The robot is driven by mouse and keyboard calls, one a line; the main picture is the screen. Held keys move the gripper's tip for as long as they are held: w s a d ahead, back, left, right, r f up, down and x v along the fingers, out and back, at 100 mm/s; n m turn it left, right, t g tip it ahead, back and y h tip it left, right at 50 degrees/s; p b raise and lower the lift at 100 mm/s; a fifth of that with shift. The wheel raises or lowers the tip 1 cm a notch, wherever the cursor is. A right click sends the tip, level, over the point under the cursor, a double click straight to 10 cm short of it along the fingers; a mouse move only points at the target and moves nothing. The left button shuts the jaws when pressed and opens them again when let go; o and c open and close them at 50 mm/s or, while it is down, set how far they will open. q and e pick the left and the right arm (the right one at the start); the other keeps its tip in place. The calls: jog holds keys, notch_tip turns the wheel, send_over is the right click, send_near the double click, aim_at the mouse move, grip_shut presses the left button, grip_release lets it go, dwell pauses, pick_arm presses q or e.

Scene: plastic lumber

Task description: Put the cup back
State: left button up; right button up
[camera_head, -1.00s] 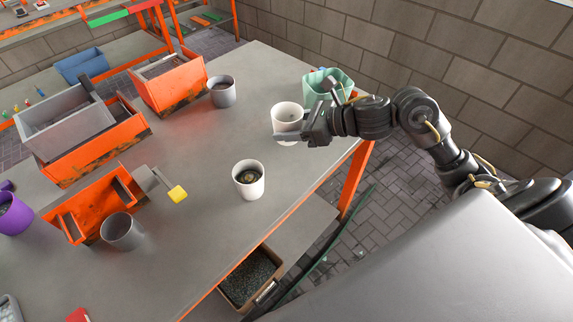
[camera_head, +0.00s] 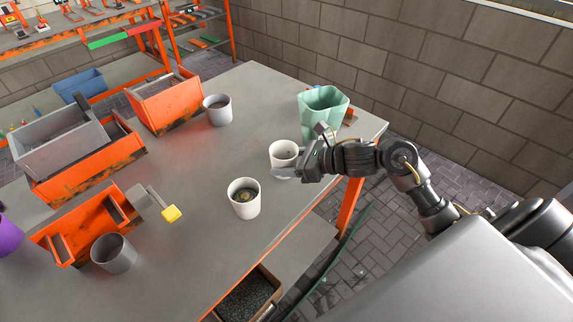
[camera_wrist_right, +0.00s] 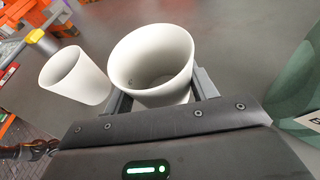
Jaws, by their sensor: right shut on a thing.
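A white cup (camera_head: 284,152) stands upright in my right gripper (camera_head: 284,172), near the table's right end. In the right wrist view the gripper's fingers (camera_wrist_right: 163,92) lie on both sides of this cup (camera_wrist_right: 150,65), shut on it. Its inside looks empty. I cannot tell whether its base touches the table. A second white cup (camera_head: 243,199) with something dark inside stands on the table, nearer and to the left. It also shows in the right wrist view (camera_wrist_right: 75,78). My left gripper is not in view.
A green container (camera_head: 323,112) stands just behind the held cup. A grey cup (camera_head: 217,110) and orange bins (camera_head: 165,100) stand farther left. Another grey cup (camera_head: 113,254) and an orange holder (camera_head: 85,232) are at near left. The middle of the table (camera_head: 195,160) is clear.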

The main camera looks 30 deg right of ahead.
jog(key=shift+f, duration=0.7)
jog(key=shift+f+b, duration=0.2)
jog(key=shift+b, duration=0.1)
jog(key=o, duration=0.7)
jog(key=shift+o, duration=1.6)
jog(key=shift+r, duration=0.1)
jog(key=shift+r+p, duration=0.3)
jog(key=shift+p, duration=0.2)
jog(key=v, duration=0.2)
jog(key=b+v, duration=0.1)
jog(key=v, duration=0.1)
jog(key=b+v, duration=0.1)
jog(key=v, duration=0.1)
jog(key=shift+s+d+f, duration=0.2)
jog(key=shift+s+d, duration=0.15)
jog(key=shift+d, duration=0.05)
jog(key=v, duration=0.4)
jog(key=shift+b, duration=0.3)
jog(key=shift+s+d+r, duration=0.1)
jog(key=shift+s+r, duration=0.1)
jog(key=shift+r, duration=0.05)
jog(key=shift+s+d+r, duration=0.1)
jog(key=shift+s+r, duration=0.05)
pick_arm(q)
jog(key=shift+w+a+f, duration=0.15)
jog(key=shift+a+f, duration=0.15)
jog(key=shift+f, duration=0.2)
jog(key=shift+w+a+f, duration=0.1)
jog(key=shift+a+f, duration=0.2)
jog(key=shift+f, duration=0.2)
